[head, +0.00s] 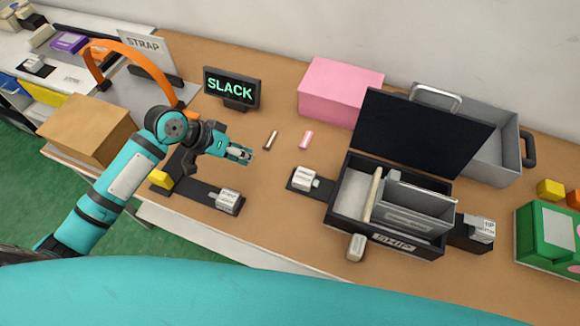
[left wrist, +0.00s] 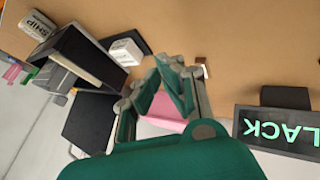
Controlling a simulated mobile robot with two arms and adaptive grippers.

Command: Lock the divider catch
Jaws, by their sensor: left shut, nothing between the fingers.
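A black open-topped box (head: 386,248) stands right of centre on the bench, with grey dividers (head: 418,208) inside and its black lid (head: 425,132) raised. Pale lever-like blocks are around it: one (head: 304,179) on a black plate at its left, one (head: 356,246) at its front and a lettered one (head: 482,229) at its right. I cannot tell which is the divider catch. My left gripper (head: 242,153) is shut and empty above the bench, left of the box and touching nothing. In the left wrist view the box (left wrist: 82,52) and left block (left wrist: 125,50) show beyond the fingers.
A separate black strip (head: 190,190) with a pale block (head: 228,201) lies below my gripper. A SLACK display (head: 232,88), a pink box (head: 338,90) and two small sticks (head: 306,140) are behind. A cardboard box (head: 88,130) and orange arch (head: 130,52) are left. A green box (head: 548,238) is right.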

